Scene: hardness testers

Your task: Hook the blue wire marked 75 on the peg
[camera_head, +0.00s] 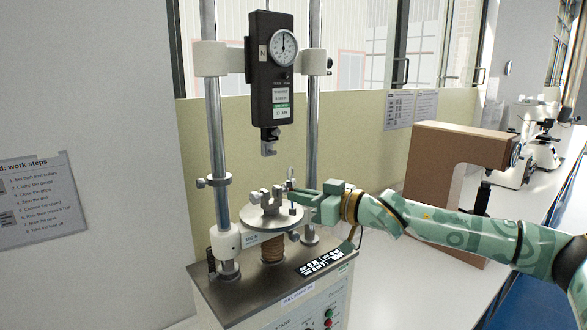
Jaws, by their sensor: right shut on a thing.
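My right gripper (300,196) reaches in from the right over the round metal plate (252,222) of the test stand. It is shut on a small, thin piece with a pale upper end (290,174) and a dark blue part (292,211) below the fingers. I take this to be the blue wire; the mark 75 is too small to read. Grey metal pieces (265,196) stand upright on the plate, left of the fingers. I cannot tell which part is the peg. A metal hook-like fitting (269,147) hangs under the black gauge, above the gripper and apart from it. My left gripper is out of view.
The black force gauge (272,80) is mounted between two steel columns (216,130). A brown tester (455,150) stands on the white bench behind my right arm. A white microscope (545,140) is farther right. A work steps sheet (40,198) hangs at left.

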